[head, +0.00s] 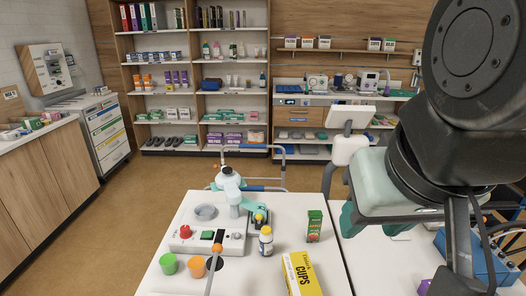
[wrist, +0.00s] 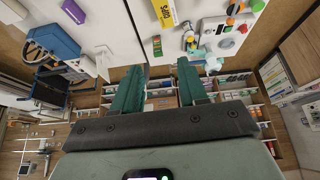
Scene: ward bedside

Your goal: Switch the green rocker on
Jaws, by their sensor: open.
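A grey control box (head: 184,245) sits on the white table. The green rocker (head: 207,235) is on its top face, between a red knob (head: 186,231) and a dark part. Which way the rocker is tipped is too small to tell. In the wrist view the box (wrist: 226,43) shows at the upper right, with the green rocker (wrist: 228,29) small beside the red knob (wrist: 242,28). My gripper (wrist: 160,80) is open and empty, its two teal fingers apart. In the head view it is at the right, well away from the rocker, and its fingers are partly hidden.
A white bottle (head: 266,243), a green carton (head: 314,226) and a yellow cups box (head: 302,274) stand to the right.

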